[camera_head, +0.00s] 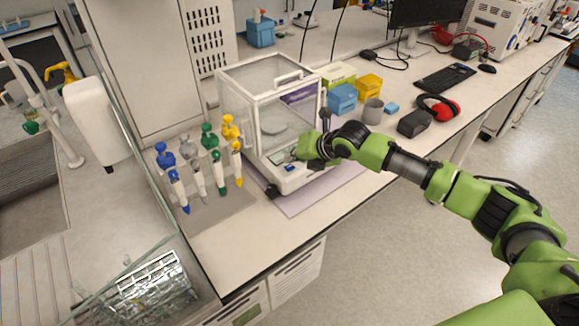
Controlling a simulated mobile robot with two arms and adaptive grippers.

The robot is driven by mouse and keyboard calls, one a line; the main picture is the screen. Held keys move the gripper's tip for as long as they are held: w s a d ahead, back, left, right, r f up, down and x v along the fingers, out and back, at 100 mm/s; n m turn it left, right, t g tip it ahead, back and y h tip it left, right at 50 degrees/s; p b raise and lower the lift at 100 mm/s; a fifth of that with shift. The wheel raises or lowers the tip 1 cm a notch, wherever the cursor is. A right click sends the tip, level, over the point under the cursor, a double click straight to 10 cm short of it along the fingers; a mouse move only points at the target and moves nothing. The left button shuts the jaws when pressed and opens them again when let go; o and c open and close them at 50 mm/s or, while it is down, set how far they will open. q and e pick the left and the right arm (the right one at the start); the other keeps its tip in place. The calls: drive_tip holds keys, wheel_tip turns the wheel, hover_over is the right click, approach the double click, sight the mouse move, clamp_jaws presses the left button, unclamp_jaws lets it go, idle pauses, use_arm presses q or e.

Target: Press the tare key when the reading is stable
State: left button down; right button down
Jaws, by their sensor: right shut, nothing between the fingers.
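The analytical balance (228,94) stands on the bench, with a clear glass draft shield and a round pan (274,128) inside. Its front panel has a small display (277,158) and a blue key area (291,168). The reading is too small to make out. My right gripper (298,155) is shut and empty, with its fingertips at the right part of the front panel, close above or touching it; I cannot tell which. It hides part of the panel. My left gripper is not in view.
Several colored pipettes (213,158) stand on a grey mat left of the balance. A purple mat (318,190) lies under the balance. The bench's front edge runs below my right arm.

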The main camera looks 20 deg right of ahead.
sight(291, 168)
drive_tip(key=shift+f, duration=0.15)
drive_tip(key=shift+f, duration=0.25)
drive_tip(key=shift+f, duration=0.45)
idle(1.1)
drive_tip(key=shift+r, duration=0.1)
drive_tip(key=shift+r+p, duration=0.6)
drive_tip(key=shift+r, duration=0.15)
drive_tip(key=shift+r, duration=0.1)
wheel_tip(291, 168, up, 5)
drive_tip(key=p, duration=0.4)
drive_tip(key=shift+p, duration=0.3)
